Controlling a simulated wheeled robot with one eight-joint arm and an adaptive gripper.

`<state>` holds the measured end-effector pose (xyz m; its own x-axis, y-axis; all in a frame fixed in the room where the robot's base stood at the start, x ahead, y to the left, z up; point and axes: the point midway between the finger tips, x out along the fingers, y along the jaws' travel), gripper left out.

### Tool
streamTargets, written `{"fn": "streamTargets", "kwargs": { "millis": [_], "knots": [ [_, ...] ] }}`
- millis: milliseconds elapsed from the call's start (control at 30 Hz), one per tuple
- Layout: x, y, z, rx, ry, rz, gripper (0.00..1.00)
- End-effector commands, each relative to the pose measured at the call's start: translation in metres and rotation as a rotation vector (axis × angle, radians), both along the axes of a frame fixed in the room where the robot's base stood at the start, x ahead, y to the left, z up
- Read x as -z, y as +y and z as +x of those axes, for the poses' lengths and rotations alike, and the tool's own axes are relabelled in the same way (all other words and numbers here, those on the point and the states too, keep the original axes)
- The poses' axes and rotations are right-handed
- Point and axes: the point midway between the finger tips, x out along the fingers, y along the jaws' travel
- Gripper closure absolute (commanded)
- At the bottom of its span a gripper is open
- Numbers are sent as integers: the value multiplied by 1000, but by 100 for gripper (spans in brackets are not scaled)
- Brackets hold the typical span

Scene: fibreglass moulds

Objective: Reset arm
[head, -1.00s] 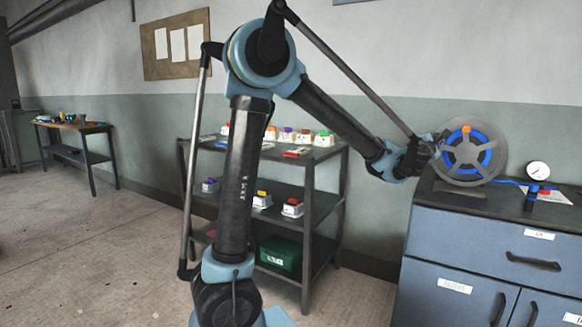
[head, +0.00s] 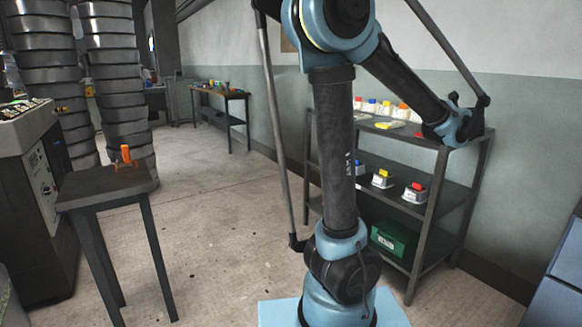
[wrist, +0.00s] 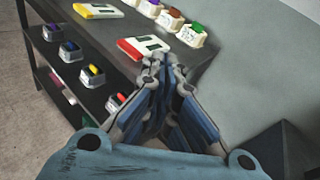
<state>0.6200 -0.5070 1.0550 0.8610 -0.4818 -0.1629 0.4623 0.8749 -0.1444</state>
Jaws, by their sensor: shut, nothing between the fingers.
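My gripper shows in the wrist view (wrist: 165,62) with its fingers closed together and nothing between them. It is over the right part of the dark shelf unit's top. In the head view my arm stands bent, its far end reaching right in front of the shelf unit (head: 437,185); the fingers themselves are hidden there behind the wrist.
Open floor lies between.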

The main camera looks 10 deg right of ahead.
Motion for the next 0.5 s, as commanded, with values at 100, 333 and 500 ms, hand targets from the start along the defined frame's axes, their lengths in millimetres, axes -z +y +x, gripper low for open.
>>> {"fn": "streamTargets", "kwargs": {
  "millis": [100, 333, 500],
  "knots": [
    [15, 66, 32, -155, 136, -124, 100],
    [50, 185, 62, -462, 367, -395, 100],
    [80, 267, 63, -695, 507, -611, 100]
  ]
}}
